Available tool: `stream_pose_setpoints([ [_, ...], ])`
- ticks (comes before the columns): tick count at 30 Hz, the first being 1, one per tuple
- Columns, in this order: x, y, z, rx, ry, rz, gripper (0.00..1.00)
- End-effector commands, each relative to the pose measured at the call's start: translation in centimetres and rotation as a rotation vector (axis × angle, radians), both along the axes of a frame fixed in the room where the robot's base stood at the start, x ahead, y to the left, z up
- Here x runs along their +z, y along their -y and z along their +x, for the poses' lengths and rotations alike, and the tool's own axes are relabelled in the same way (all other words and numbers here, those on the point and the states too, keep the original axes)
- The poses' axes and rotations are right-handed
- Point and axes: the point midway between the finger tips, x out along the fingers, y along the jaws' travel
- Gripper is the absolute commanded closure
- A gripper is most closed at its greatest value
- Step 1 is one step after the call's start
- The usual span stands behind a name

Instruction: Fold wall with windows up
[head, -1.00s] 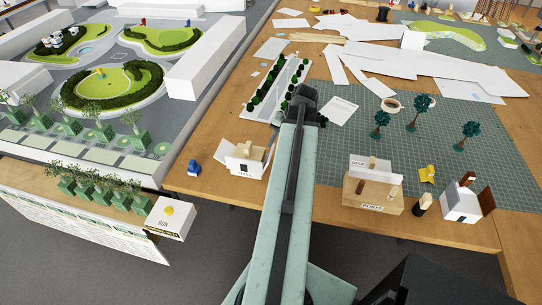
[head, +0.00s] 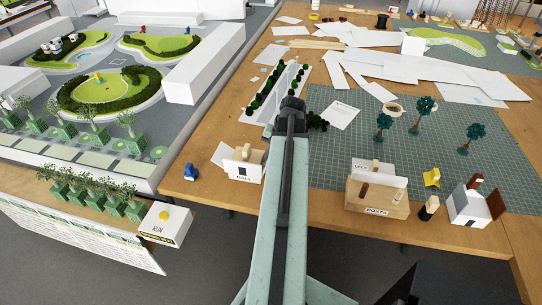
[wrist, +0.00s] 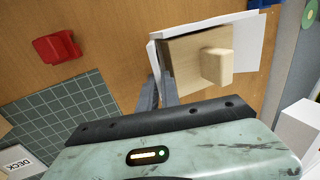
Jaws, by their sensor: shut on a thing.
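The small hall model shows a white front wall (head: 243,171) marked HALL with a dark door, wooden parts behind it, and a white panel (head: 221,154) leaning out at its left. In the wrist view its wooden board (wrist: 190,60) carries a pale block, with white panels around it. My gripper (wrist: 158,88) has its fingers closed around the edge of a thin white wall (wrist: 153,60) at the board's left side. No windows can be made out on that wall. In the head view my gripper is hidden behind my arm.
A red piece (wrist: 57,47) lies left of the model in the wrist view. A blue piece (head: 191,170) stands left of the hall. The DECK and POSTS block (head: 377,205), a white box house (head: 467,206) and small trees stand to the right by the green mat (head: 340,165).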

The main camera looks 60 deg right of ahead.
Motion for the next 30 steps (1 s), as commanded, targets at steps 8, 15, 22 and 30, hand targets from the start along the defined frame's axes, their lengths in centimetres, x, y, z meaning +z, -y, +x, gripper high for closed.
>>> stream_pose_setpoints([
  [8, 0.2, -0.3, 0.5, 0.001, -0.076, -0.022, 1.0],
  [15, 0.2, -0.2, 0.5, 0.001, -0.075, -0.023, 0.71],
  [22, 0.2, -0.2, 0.4, 0.001, -0.075, -0.023, 0.71],
  [30, 2.5, -0.1, 0.1, 0.001, -0.075, -0.023, 0.71],
])
